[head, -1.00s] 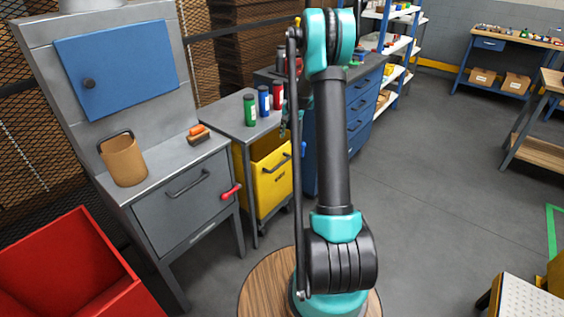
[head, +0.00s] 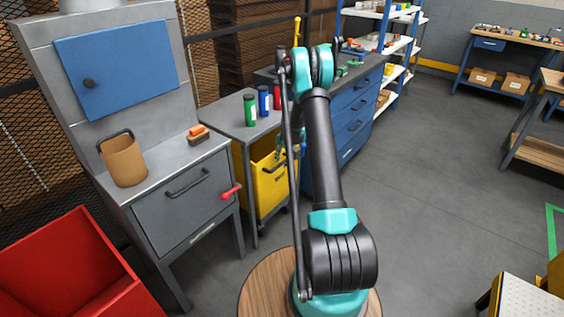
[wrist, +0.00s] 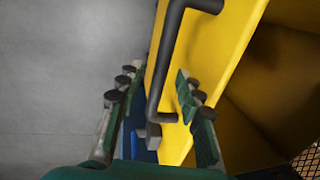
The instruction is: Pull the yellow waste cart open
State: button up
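The yellow waste cart (head: 270,193) stands under the grey side table, partly hidden by my arm in the head view. In the wrist view its yellow front panel (wrist: 218,48) is close up, with a dark bar handle (wrist: 163,65) on it. My gripper (wrist: 154,88) is open, one finger on each side of the handle's lower part. I cannot tell whether either finger touches the handle or the panel. In the head view my gripper (head: 285,150) is by the cart's upper edge, mostly behind my arm.
Green, blue and red bottles (head: 250,110) stand on the side table (head: 231,124) above the cart. A grey cabinet (head: 185,205) with a red lever is to the left, and a blue drawer cabinet (head: 352,118) is behind. The floor (head: 440,190) to the right is clear.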

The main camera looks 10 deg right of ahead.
jog(key=shift+f, duration=0.2)
grip_shut()
dwell(0.4)
